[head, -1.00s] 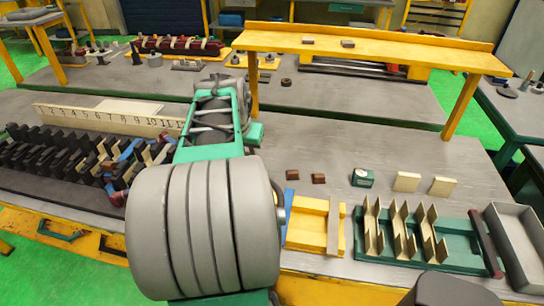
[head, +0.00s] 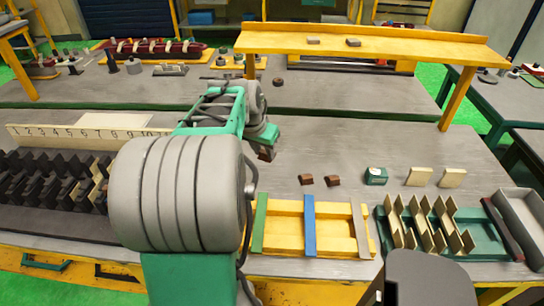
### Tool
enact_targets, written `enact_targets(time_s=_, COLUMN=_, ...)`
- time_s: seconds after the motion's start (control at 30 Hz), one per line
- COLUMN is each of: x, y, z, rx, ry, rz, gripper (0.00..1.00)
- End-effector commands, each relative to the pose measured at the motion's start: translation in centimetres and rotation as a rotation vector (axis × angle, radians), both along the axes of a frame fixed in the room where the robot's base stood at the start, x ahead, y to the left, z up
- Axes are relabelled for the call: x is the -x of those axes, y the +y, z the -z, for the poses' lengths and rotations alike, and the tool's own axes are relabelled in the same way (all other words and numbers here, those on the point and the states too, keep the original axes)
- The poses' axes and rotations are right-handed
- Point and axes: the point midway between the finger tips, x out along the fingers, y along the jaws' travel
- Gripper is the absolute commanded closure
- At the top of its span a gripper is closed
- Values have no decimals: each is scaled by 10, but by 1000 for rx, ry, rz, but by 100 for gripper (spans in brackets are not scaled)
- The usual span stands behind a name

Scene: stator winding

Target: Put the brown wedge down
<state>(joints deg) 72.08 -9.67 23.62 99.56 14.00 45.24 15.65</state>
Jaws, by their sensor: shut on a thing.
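My gripper (head: 266,146) points down over the grey table, just right of my arm's wrist. It is shut on a small brown wedge (head: 266,155), which shows below the fingers. The fingers are small and partly hidden by my own wrist. I cannot tell whether the wedge touches the table. Two other brown wedges, one on the left (head: 305,179) and one on the right (head: 333,180), lie on the table to the right and nearer to me.
A yellow tray (head: 283,228) with green and blue strips lies in front. A green gauge box (head: 376,176), two cream blocks (head: 419,177) and a green rack (head: 487,237) of cream folded pieces are to the right. A yellow shelf (head: 390,45) spans behind. The bench (head: 345,143) beyond the wedges is clear.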

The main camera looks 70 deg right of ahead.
Motion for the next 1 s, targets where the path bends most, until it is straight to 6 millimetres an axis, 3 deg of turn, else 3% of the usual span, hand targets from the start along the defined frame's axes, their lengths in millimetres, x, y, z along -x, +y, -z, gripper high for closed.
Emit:
enact_targets(time_s=0.2, x=10, y=-65, z=25, rx=-5, ry=2, rz=17, gripper=100)
enact_targets(time_s=0.4, x=11, y=-104, z=68, rx=-5, ry=1, rz=14, gripper=100)
enact_targets(time_s=0.63, x=10, y=-123, z=93, rx=-3, ry=1, rz=12, gripper=100)
enact_targets(time_s=0.8, x=9, y=-122, z=120, rx=-3, ry=1, rz=9, gripper=100)
enact_targets(time_s=1.0, x=9, y=-123, z=122, rx=0, ry=0, rz=10, gripper=100)
